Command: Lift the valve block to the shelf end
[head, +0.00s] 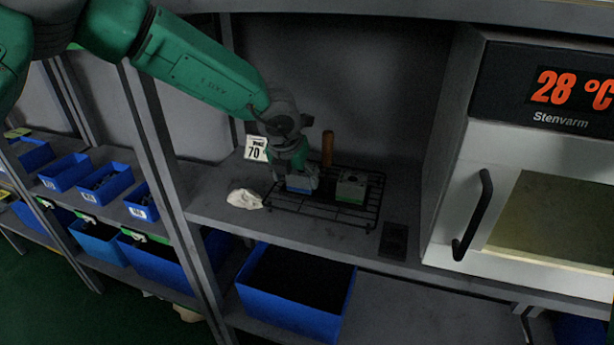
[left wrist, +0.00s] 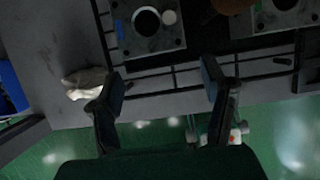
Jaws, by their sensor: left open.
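Two valve blocks sit on a black wire rack (head: 322,216) on the grey shelf. The left block (head: 299,184) shows a blue side and is partly hidden under my left gripper (head: 293,172). The right block (head: 351,187) is grey-green and stands apart from it. In the left wrist view, the left block (left wrist: 148,42) has a round dark bore and a blue mark; the right block (left wrist: 283,18) is cut by the top edge. My left gripper (left wrist: 165,84) is open and empty there, the left block showing beyond its fingertips. My right gripper is not in view.
A white cloth (head: 244,199) lies left of the rack. A "70" sign (head: 256,148) and a wooden handle (head: 327,148) stand behind. A heater cabinet (head: 545,190) with a black handle bounds the right. Blue bins (head: 295,285) sit below. Bare shelf lies between rack and cabinet, with a dark plate (head: 394,240).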

